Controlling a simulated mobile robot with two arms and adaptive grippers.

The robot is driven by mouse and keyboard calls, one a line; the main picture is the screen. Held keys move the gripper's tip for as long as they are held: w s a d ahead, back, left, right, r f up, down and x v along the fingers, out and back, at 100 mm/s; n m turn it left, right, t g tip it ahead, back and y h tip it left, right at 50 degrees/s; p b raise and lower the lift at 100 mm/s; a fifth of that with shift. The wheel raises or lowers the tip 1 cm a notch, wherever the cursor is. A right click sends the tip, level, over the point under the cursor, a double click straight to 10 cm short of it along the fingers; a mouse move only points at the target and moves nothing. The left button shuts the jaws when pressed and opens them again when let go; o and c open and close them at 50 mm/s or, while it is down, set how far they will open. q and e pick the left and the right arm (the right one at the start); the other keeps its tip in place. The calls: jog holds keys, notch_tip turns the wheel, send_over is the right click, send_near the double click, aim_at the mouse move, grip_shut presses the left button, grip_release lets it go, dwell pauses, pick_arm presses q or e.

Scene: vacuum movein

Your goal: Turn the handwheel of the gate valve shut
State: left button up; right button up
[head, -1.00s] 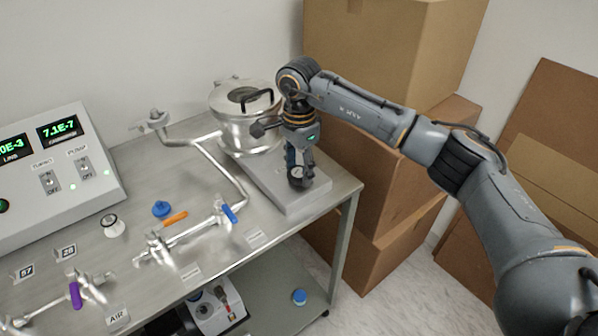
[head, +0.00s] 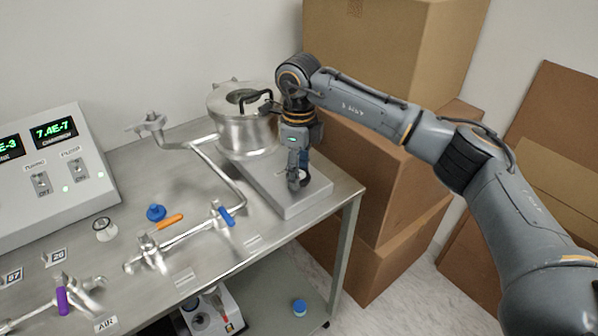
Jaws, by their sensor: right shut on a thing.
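My right gripper (head: 298,183) points down over the near right end of a flat grey metal block (head: 285,204), which I take to be the gate valve. The block runs back under a round steel chamber (head: 245,127). The fingers are shut on a small pale round part at the top of the block, apparently the handwheel (head: 301,175). The fingers cover most of it, so how far it is turned cannot be seen. My left gripper is not in view.
The steel bench (head: 205,262) carries pipes with a blue lever (head: 226,217), an orange lever (head: 169,221) and a purple lever (head: 62,300). A control panel (head: 50,180) stands at left. Cardboard boxes (head: 385,180) stand close behind my right arm.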

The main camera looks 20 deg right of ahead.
jog(key=m, duration=0.3)
jog(key=shift+m+b, duration=0.3)
jog(key=shift+m, duration=0.1)
jog(key=m, duration=0.3)
jog(key=shift+m, duration=0.3)
jog(key=m+b, duration=0.1)
jog(key=m, duration=0.2)
jog(key=shift+m, duration=0.3)
jog(key=m, duration=1.2)
jog(key=shift+a+m+b, duration=0.1)
jog(key=shift+m+b, duration=0.2)
jog(key=m, duration=0.3)
jog(key=shift+r+m, duration=0.1)
jog(key=shift+m, duration=0.2)
jog(key=shift+w+m, duration=0.1)
jog(key=shift+m, duration=1.9)
